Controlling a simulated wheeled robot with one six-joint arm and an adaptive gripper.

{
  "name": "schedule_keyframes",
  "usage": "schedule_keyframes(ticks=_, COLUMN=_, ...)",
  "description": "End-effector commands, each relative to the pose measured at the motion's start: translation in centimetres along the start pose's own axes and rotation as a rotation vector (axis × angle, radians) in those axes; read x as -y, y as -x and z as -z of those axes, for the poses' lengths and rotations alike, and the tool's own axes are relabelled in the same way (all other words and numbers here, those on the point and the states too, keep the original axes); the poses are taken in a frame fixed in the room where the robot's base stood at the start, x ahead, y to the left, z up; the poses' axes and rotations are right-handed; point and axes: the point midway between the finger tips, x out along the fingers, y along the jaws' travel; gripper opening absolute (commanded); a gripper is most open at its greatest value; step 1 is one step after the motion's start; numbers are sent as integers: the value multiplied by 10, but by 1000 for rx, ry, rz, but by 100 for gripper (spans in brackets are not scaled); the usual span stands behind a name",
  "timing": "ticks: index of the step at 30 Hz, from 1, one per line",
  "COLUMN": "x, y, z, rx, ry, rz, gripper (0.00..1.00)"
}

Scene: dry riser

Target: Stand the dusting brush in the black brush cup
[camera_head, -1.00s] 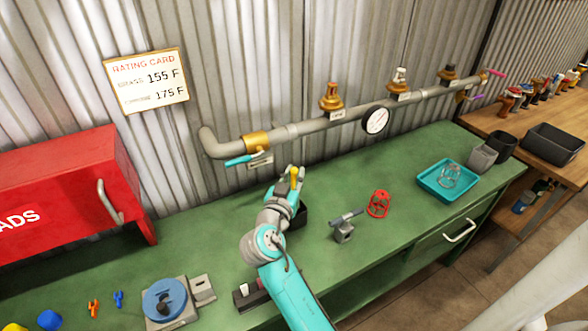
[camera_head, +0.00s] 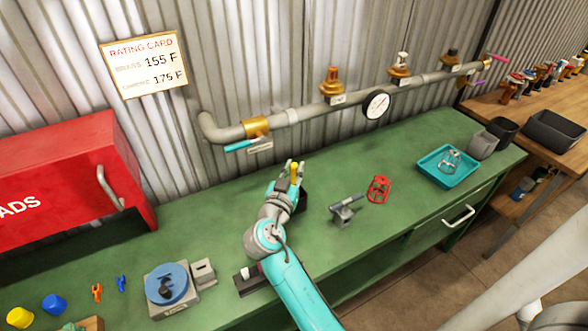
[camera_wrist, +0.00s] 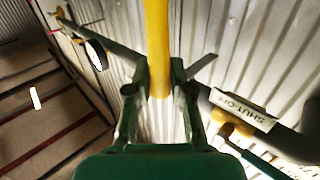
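The dusting brush shows as a yellow handle (camera_wrist: 157,45) between my fingers in the wrist view. A small yellow bit of it (camera_head: 295,168) also shows at my gripper in the head view. Its bristle end is not clearly seen. My gripper (camera_head: 291,180) is shut on the handle, above the rear part of the green bench; in the wrist view both fingers (camera_wrist: 160,95) close on it.
The green bench (camera_head: 390,165) has free room left of my arm. A grey pipe (camera_head: 305,118) with a shut-off valve runs along the wall behind. A grey stand (camera_head: 345,212), red cage (camera_head: 378,190) and teal tray (camera_head: 435,176) are to the right.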

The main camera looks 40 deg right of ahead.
Motion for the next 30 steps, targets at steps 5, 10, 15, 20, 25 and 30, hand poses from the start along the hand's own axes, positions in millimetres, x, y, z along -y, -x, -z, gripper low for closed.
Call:
schedule_keyframes(ticks=5, x=0, y=0, z=0, rx=0, ry=0, rz=0, gripper=49)
schedule_keyframes(ticks=10, x=0, y=0, z=0, rx=0, ry=0, rz=0, gripper=49)
schedule_keyframes(ticks=15, x=1, y=9, z=0, rx=-1, ry=1, rz=3, gripper=49)
schedule_keyframes(ticks=20, x=1, y=33, z=0, rx=0, ry=1, rz=4, gripper=49)
schedule_keyframes(ticks=25, x=1, y=58, z=0, rx=0, ry=0, rz=4, gripper=49)
schedule_keyframes(ticks=30, x=1, y=72, z=0, rx=0, ry=0, rz=2, gripper=49)
